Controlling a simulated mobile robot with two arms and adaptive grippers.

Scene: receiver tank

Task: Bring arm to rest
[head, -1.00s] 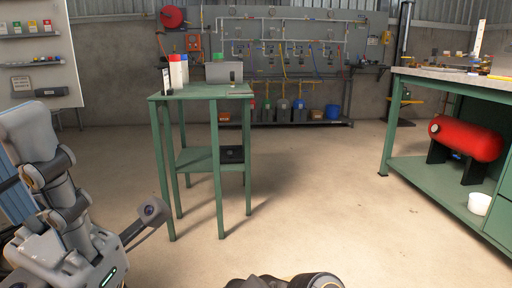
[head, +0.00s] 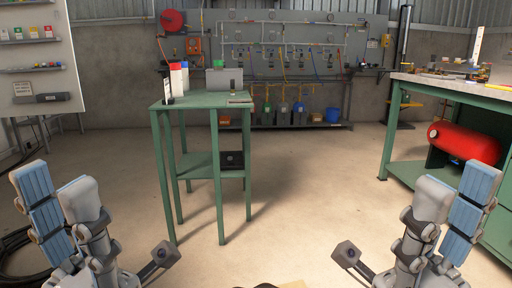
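My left gripper (head: 53,183) points upward at the lower left of the head view. Its two fingers stand apart, one showing a blue pad and the other a grey back, with nothing between them. My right gripper (head: 459,187) points upward at the lower right in a near mirror pose. Its fingers are also apart and empty, with a blue pad showing. Both grippers appear in front of the floor and furniture, and I see neither touching anything. The lower parts of both arms are cut off by the picture's bottom edge.
A green stand (head: 207,101) with bottles and a grey box is ahead, left of centre. A green workbench (head: 399,128) with a red tank (head: 463,141) below stands at right. A shelf board (head: 45,70) is at left. The middle floor is clear.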

